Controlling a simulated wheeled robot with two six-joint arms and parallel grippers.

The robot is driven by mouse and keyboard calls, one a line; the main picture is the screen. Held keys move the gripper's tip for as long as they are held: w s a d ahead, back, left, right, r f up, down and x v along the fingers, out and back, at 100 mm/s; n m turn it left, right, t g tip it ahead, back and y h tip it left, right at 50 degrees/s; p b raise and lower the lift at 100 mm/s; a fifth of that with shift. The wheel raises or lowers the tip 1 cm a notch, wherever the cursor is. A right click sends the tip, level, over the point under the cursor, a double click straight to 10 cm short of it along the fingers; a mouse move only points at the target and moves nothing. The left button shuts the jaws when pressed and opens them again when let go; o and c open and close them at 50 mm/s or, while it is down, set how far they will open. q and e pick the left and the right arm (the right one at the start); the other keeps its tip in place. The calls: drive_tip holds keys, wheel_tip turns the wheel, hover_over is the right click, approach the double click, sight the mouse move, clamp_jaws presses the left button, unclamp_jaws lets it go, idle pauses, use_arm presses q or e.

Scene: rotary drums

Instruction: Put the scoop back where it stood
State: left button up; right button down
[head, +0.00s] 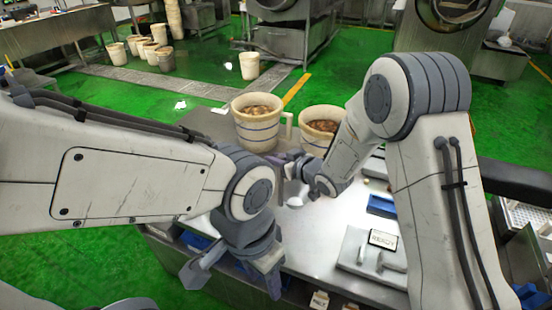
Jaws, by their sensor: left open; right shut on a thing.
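My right gripper (299,166) reaches in over the far part of the metal table, just in front of the two buckets. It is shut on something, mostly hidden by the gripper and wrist. A small pale rounded piece (294,190) shows below it and looks like part of the scoop, though it is too small to be sure. My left gripper (232,274) is open and empty, pointing down over the table's near left edge, away from the scoop. The place where the scoop stood cannot be made out.
Two cream buckets with brown contents, the left bucket (257,137) and the right bucket (318,143), stand at the table's back. A grey fixture with a "READY" sign (383,240) and a blue tray (381,206) are at the right. The middle of the metal table (315,235) is clear.

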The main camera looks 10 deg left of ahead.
drive_tip(key=shift+f+b, duration=2.25)
drive_tip(key=shift+f, duration=0.45)
drive_tip(key=shift+f+b, duration=0.35)
drive_tip(key=shift+f, duration=0.05)
unclamp_jaws()
drive_tip(key=shift+r, duration=0.1)
drive_tip(key=p+v, duration=0.1)
drive_tip(key=v, duration=0.8)
drive_tip(key=shift+p, duration=0.4)
